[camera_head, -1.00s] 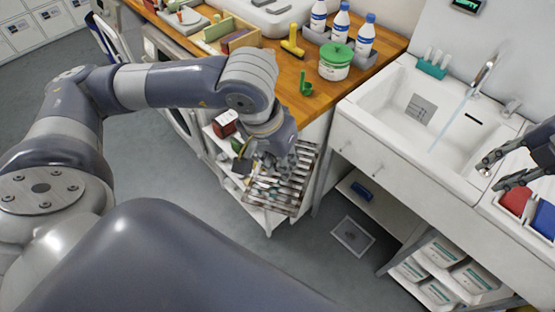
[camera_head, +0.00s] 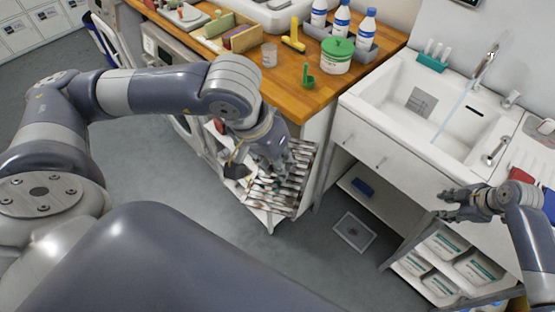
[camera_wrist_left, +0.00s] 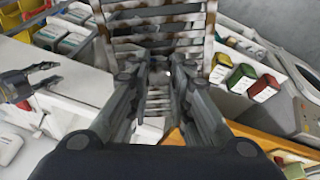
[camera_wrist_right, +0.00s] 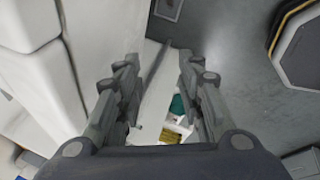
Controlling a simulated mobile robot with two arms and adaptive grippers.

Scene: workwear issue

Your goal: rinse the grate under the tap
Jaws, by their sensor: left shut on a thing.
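The grate (camera_head: 290,183), a slatted metal rack with brown stains, hangs beside the end of the wooden counter. My left gripper (camera_head: 273,163) is shut on its near edge. The grate fills the top of the left wrist view (camera_wrist_left: 155,28), with the fingers meeting at it. The grate is left of the sink and lower. My right gripper (camera_head: 441,204) is open and empty in front of the sink cabinet; its parted fingers show in the right wrist view (camera_wrist_right: 160,75).
The wooden counter (camera_head: 300,93) carries a green-lidded tub (camera_head: 337,56), a green scoop (camera_head: 308,76), a clear beaker (camera_head: 269,55) and several blue-capped bottles (camera_head: 341,18). Below the sink are shelves with white packs (camera_head: 440,242). A floor drain (camera_head: 353,232) lies in open floor.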

